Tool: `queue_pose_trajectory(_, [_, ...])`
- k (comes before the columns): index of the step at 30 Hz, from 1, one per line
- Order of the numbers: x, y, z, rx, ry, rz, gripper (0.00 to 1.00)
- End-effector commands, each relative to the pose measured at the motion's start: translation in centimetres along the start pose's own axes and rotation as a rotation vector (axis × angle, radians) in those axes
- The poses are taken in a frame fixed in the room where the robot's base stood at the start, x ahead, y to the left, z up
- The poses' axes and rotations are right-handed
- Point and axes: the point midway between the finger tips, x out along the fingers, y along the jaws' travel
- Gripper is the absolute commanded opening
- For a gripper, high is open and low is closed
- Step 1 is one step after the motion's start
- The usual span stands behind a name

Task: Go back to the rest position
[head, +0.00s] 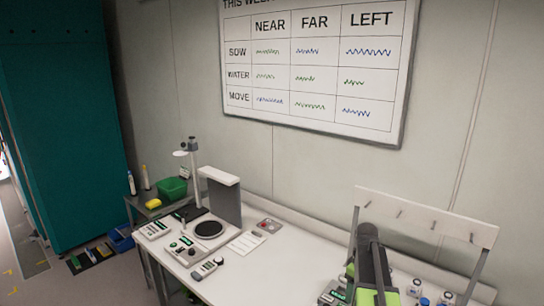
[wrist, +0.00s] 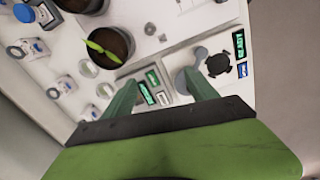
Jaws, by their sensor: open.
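My gripper (wrist: 160,88) is open in the wrist view, its two green fingers apart. Nothing shows held between the fingers. Beyond and between them is a small device with green-lit displays (wrist: 152,84) on the white bench (wrist: 185,20). I cannot tell how high the fingers are above it. In the head view my grey and green arm is folded low at the right, over the bench, and its fingertips cannot be made out.
A dark pot with a seedling (wrist: 107,45) stands near the left finger, with several small labelled holders at the left. A grey pegged rack (head: 425,217) stands behind my arm. A stand (head: 195,175), a black-plated instrument (head: 208,229) and a green bin (head: 172,189) are farther left.

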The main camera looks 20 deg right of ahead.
Motion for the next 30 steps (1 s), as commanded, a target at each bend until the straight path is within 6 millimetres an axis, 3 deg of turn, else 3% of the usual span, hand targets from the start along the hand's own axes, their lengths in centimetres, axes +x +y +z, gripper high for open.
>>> queue_pose_trajectory(1, [2.2, -3.8, -2.8, -0.045, 0.0, 0.0, 0.67])
queue_pose_trajectory(3, [3.7, -8.6, -6.1, -0.085, 0.0, 0.0, 0.67])
queue_pose_trajectory(6, [5.5, -15.5, -9.5, -0.116, 0.0, 0.0, 0.67])
queue_pose_trajectory(10, [7.5, -23.6, -11.8, -0.107, 0.0, 0.0, 0.67])
queue_pose_trajectory(14, [9.1, -30.7, -11.5, 0.004, -0.001, 0.0, 0.67])
queue_pose_trajectory(17, [8.3, -31.3, -9.8, 0.207, 0.0, 0.001, 0.67])
queue_pose_trajectory(21, [8.3, -31.2, -9.8, 0.384, 0.0, 0.001, 0.67])
queue_pose_trajectory(30, [8.3, -31.1, -9.8, 0.436, 0.0, 0.0, 0.67])
